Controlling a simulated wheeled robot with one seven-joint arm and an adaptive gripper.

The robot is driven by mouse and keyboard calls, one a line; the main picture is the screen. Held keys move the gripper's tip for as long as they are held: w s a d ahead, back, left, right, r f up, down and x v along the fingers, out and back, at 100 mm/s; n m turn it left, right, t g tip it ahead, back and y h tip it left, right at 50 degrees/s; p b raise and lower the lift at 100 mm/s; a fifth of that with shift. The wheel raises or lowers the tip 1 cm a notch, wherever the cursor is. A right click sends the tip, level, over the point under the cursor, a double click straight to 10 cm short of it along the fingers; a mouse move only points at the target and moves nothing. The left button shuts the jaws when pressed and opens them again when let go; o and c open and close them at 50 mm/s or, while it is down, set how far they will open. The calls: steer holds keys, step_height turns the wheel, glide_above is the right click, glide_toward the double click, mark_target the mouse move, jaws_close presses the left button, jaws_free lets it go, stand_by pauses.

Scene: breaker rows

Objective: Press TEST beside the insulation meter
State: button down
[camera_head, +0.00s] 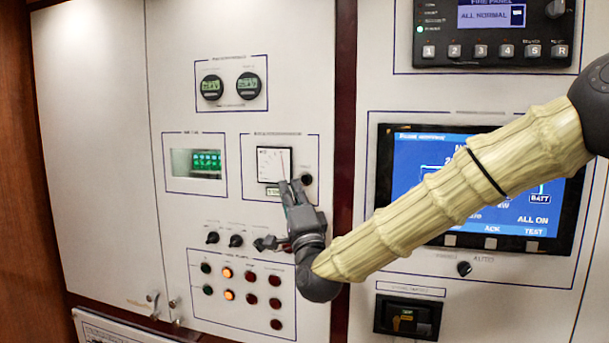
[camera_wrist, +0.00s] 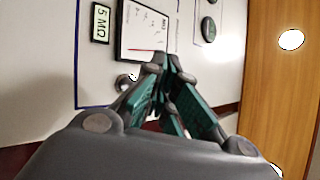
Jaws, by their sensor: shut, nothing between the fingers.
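The insulation meter (camera_head: 273,163) is a white square dial in a blue-outlined box on the panel; its face (camera_wrist: 146,30) also shows in the wrist view, with a red needle. A small round dark button (camera_head: 306,179) sits just right of the meter. In the wrist view the button (camera_wrist: 125,82) is beside my left finger, partly covered by it. My gripper (camera_head: 291,186) is shut and empty, its tips in front of the meter's lower right edge, left of and slightly below the button. In the wrist view the fingertips (camera_wrist: 165,62) meet. I cannot tell whether they touch the panel.
A small "5 MΩ" readout (camera_wrist: 102,22) is beside the meter. Knobs (camera_head: 236,240) and rows of indicator lights (camera_head: 228,295) lie below. A green display (camera_head: 206,163) is to the left. A blue screen (camera_head: 430,160) is on the right, partly behind my arm.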

steer(key=w, duration=0.2)
steer(key=w+d, duration=0.1)
steer(key=w, duration=0.1)
steer(key=shift+w+d, duration=0.1)
steer(key=shift+d, duration=0.1)
steer(key=shift+w+d+b, duration=0.2)
steer(key=shift+w+b, duration=0.55)
steer(key=shift+b, duration=0.15)
stand_by(2.2)
steer(key=shift+s, duration=0.15)
steer(key=shift+s+a+b, duration=0.2)
steer(key=shift+s+b, duration=0.35)
steer(key=shift+s, duration=0.1)
steer(key=shift+s, duration=0.1)
steer(key=s, duration=0.1)
steer(key=s+a+b, duration=0.1)
steer(key=s, duration=0.1)
steer(key=s+b, duration=0.1)
steer(key=shift+s+a, duration=0.3)
stand_by(0.4)
